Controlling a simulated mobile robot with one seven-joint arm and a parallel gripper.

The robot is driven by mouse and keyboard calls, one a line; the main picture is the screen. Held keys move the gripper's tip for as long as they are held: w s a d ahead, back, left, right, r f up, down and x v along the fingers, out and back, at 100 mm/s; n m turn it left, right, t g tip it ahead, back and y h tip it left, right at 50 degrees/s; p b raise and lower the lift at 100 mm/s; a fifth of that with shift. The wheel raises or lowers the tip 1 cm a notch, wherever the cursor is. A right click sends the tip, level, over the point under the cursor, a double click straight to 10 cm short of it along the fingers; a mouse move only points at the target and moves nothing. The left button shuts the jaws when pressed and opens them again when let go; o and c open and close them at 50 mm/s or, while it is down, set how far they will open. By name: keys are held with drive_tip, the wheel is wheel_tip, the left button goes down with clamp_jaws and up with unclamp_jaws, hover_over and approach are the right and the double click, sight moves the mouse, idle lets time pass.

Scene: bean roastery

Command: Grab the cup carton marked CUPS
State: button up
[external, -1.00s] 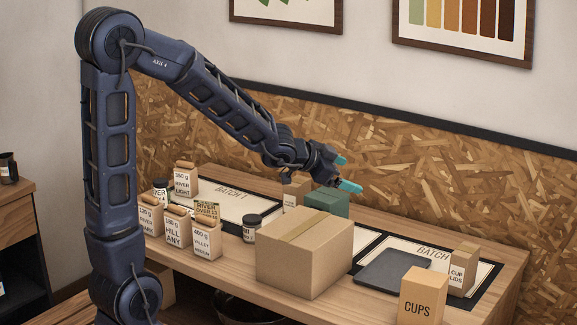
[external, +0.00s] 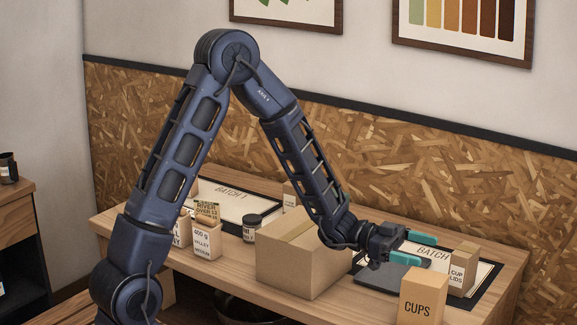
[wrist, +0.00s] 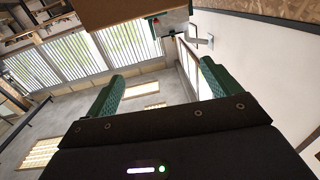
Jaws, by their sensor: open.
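The cup carton marked CUPS (external: 423,305) is a tall tan box. It stands upright near the front right of the table in the external view, with its bottom cut off by the frame. My gripper (external: 424,249) is above the dark grey pad, behind and slightly left of the carton. Its two teal fingers point right and are apart. In the wrist view my gripper (wrist: 160,80) is open, with nothing between the fingers. A brown surface (wrist: 130,12) fills part of the top edge there; I cannot tell which thing it is.
A large closed cardboard box (external: 295,258) stands left of my gripper, under my forearm. A small CUP LIDS box (external: 462,268) stands right of the gripper on the BATCH mat (external: 489,279). The dark grey pad (external: 375,279) lies flat. Coffee bags (external: 206,240) and a jar (external: 251,228) stand further left.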

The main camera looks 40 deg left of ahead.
sight(412, 278)
drive_tip(key=shift+f, duration=1.75)
wheel_tip(412, 278, down, 4)
drive_tip(key=shift+r, duration=0.25)
drive_tip(key=shift+d, duration=1.55)
drive_tip(key=c, duration=1.5)
drive_tip(key=shift+w+r, duration=0.1)
